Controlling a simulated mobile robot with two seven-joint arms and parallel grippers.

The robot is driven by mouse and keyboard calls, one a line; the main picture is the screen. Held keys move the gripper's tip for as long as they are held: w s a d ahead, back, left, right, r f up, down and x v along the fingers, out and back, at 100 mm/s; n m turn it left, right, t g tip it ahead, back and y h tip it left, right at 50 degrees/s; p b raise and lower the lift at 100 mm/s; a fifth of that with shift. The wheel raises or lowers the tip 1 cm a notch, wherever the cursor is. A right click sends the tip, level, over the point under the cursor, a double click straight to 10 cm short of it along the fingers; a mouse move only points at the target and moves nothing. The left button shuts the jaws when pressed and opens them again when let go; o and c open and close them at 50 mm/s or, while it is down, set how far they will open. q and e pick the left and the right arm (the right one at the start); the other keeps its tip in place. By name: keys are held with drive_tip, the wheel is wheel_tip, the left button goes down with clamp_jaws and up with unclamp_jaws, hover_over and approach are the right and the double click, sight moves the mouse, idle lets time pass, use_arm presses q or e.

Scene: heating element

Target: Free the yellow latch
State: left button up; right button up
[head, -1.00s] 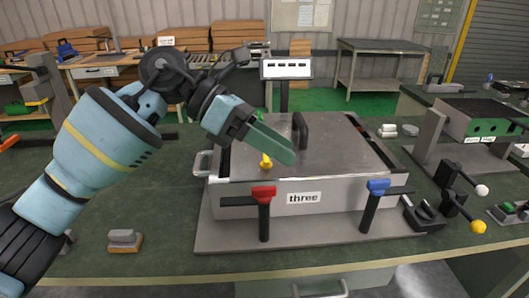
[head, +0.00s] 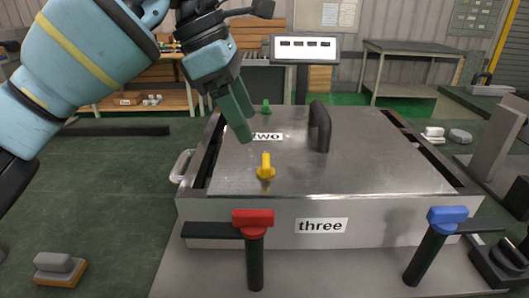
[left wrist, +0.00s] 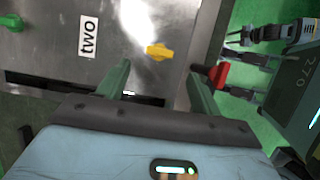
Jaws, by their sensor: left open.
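The yellow latch (head: 265,167) is a small knob on the front left part of the metal box lid (head: 350,165). In the left wrist view the yellow latch (left wrist: 159,52) lies ahead of the fingers, a little above the gap between them. My left gripper (head: 237,118) is above the lid, up and left of the latch and apart from it. Its two green fingers (left wrist: 158,82) are spread with nothing between them.
A red-topped clamp (head: 253,219) and a blue-topped clamp (head: 447,217) stand at the box front, beside the label "three" (head: 321,225). A black handle (head: 319,127) rises from the lid. A green latch (head: 266,106) is at the back left. The bench's left side is mostly clear.

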sight(266, 160)
use_arm(q)
drive_tip(key=x, duration=0.6)
drive_tip(key=shift+d+f+b, duration=0.2)
drive_tip(key=shift+f+b, duration=0.15)
drive_tip(key=shift+d+f, duration=0.2)
drive_tip(key=shift+f, duration=0.2)
drive_tip(key=c, duration=1)
